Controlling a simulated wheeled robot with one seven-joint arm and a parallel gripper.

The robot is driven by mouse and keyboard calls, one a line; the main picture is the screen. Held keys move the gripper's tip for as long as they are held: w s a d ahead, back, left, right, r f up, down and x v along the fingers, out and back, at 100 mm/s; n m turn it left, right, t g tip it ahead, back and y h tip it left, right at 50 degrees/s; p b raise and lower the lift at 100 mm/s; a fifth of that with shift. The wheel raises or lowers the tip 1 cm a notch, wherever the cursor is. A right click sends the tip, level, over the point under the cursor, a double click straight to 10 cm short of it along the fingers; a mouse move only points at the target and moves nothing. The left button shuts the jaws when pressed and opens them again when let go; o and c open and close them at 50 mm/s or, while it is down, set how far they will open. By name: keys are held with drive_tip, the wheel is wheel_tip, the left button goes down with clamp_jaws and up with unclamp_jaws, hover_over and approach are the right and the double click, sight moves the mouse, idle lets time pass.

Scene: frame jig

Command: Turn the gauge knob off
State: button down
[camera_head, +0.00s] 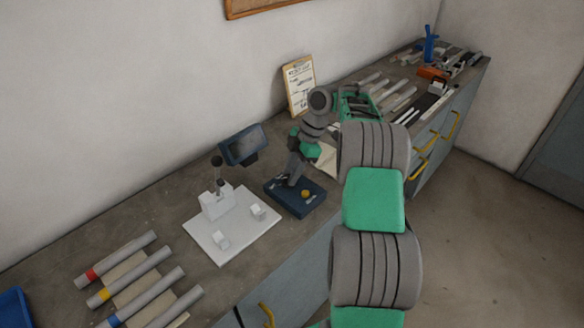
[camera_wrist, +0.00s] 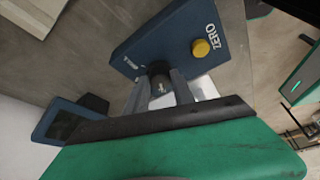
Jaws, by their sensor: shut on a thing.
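The gauge is a dark blue box (camera_head: 312,207) on the bench, with a yellow button marked ZERO (camera_wrist: 201,48). Its dark round knob (camera_wrist: 158,70) shows in the wrist view between my fingers, beside small white markings on the box face. My gripper (camera_wrist: 160,88) is shut on the knob, one finger on each side. In the head view my gripper (camera_head: 283,181) reaches down to the left part of the box, and the knob is hidden there. A tilted dark screen (camera_head: 245,144) stands behind the box; I cannot read it.
A white plate (camera_head: 213,248) with white blocks and an upright dark-tipped part lies left of the gauge. Several grey tubes with coloured bands (camera_head: 130,262) lie at the front left. A clipboard (camera_head: 299,86) leans on the wall. More tubes and tools (camera_head: 398,98) lie at the far right.

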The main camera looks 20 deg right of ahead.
drive_tip(key=shift+r, duration=0.1)
idle(0.4)
drive_tip(key=c, duration=1.1)
unclamp_jaws()
drive_tip(key=p+v, duration=0.5)
drive_tip(key=v, duration=0.2)
drive_tip(key=shift+w+d+r+p, duration=0.1)
drive_tip(key=shift+d+r+p, duration=0.15)
drive_tip(key=shift+r+p, duration=0.1)
drive_tip(key=shift+a, duration=0.1)
